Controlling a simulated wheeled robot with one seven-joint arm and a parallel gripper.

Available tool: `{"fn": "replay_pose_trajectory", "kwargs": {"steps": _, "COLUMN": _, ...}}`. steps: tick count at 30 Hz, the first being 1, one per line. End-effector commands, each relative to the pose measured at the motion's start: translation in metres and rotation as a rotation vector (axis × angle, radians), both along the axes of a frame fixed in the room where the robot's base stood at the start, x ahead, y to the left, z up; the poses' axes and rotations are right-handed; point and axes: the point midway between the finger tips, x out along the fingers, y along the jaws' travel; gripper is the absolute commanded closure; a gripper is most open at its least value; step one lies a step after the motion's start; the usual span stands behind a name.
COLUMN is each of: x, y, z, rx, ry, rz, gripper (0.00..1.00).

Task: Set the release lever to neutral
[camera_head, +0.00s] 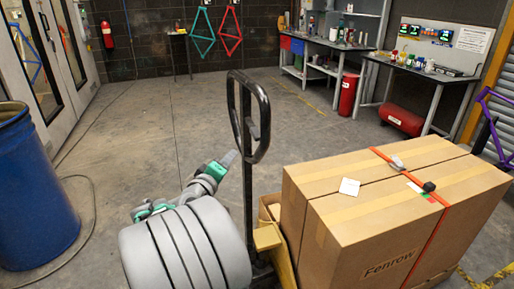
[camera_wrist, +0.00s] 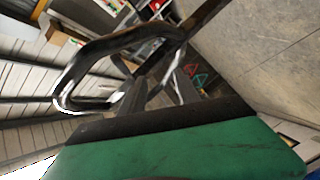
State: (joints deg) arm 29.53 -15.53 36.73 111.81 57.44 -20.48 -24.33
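The black pallet-truck handle (camera_head: 262,103) stands upright in the head view, a tall loop on a dark shaft. A small dark piece inside the loop looks like the release lever (camera_head: 254,129); its setting is too small to tell. My gripper (camera_head: 229,159) is just left of the shaft, below the loop, pointing up and right, apparently apart from it. In the wrist view the handle loop (camera_wrist: 112,44) crosses the upper left beyond my gripper (camera_wrist: 166,84). Two grey fingers show with a gap between them and nothing seen held. The lever is not clear there.
A strapped cardboard box (camera_head: 385,225) sits right of the handle on the yellow pallet truck (camera_head: 276,250). A blue drum (camera_head: 32,195) stands left, with a hose on the floor. Workbenches (camera_head: 420,70) line the back right. The middle floor is clear.

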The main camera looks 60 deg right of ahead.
Motion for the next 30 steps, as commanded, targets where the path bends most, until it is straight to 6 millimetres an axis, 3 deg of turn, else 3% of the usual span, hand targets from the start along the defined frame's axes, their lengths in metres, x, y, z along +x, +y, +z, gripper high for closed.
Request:
{"fn": "replay_pose_trajectory", "kwargs": {"steps": 1, "x": -0.021, "y": -0.02, "z": 0.0, "rx": -0.114, "ry": 0.079, "rz": -0.046, "gripper": 0.62}}
{"fn": "replay_pose_trajectory", "kwargs": {"steps": 3, "x": -0.038, "y": -0.032, "z": 0.015, "rx": -0.245, "ry": 0.179, "rz": -0.081, "gripper": 0.62}}
{"fn": "replay_pose_trajectory", "kwargs": {"steps": 6, "x": -0.047, "y": -0.04, "z": 0.028, "rx": -0.335, "ry": 0.255, "rz": -0.102, "gripper": 0.62}}
{"fn": "replay_pose_trajectory", "kwargs": {"steps": 19, "x": -0.044, "y": -0.107, "z": 0.049, "rx": -0.346, "ry": 0.263, "rz": -0.105, "gripper": 0.62}}
{"fn": "replay_pose_trajectory", "kwargs": {"steps": 29, "x": -0.043, "y": -0.114, "z": 0.05, "rx": -0.346, "ry": 0.26, "rz": -0.101, "gripper": 0.62}}
{"fn": "replay_pose_trajectory", "kwargs": {"steps": 30, "x": -0.042, "y": -0.114, "z": 0.05, "rx": -0.346, "ry": 0.26, "rz": -0.101, "gripper": 0.65}}
